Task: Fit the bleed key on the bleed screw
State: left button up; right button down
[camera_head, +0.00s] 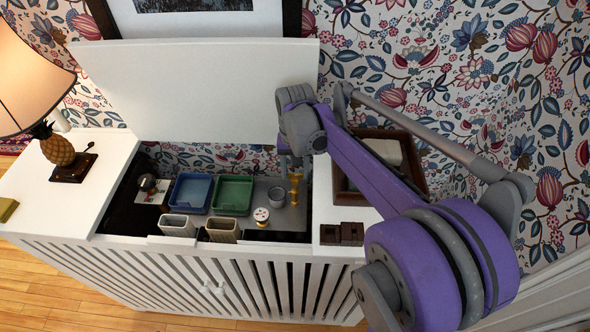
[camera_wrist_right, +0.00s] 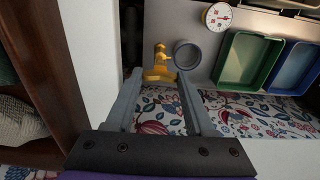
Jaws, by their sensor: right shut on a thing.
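A brass-yellow piece, which I take to be the bleed key (camera_head: 295,187), stands upright near the right end of the open well in the white cabinet. My right gripper (camera_head: 295,168) reaches down to it from above and is shut on its upper part. In the right wrist view the yellow key (camera_wrist_right: 160,58) shows between the fingertips of the right gripper (camera_wrist_right: 158,77). I cannot make out the bleed screw. My left gripper is not in view.
The well holds a blue tray (camera_head: 190,193), a green tray (camera_head: 233,195), a dial gauge (camera_head: 261,214) and two beige bins (camera_head: 177,226) (camera_head: 222,230). A raised white lid (camera_head: 190,90) stands behind. Brown blocks (camera_head: 341,233) and a wooden frame (camera_head: 410,160) are right; a lamp (camera_head: 67,165) is left.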

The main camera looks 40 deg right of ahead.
jog(key=shift+f+b, duration=0.8)
jog(key=shift+f, duration=0.55)
dwell(0.3)
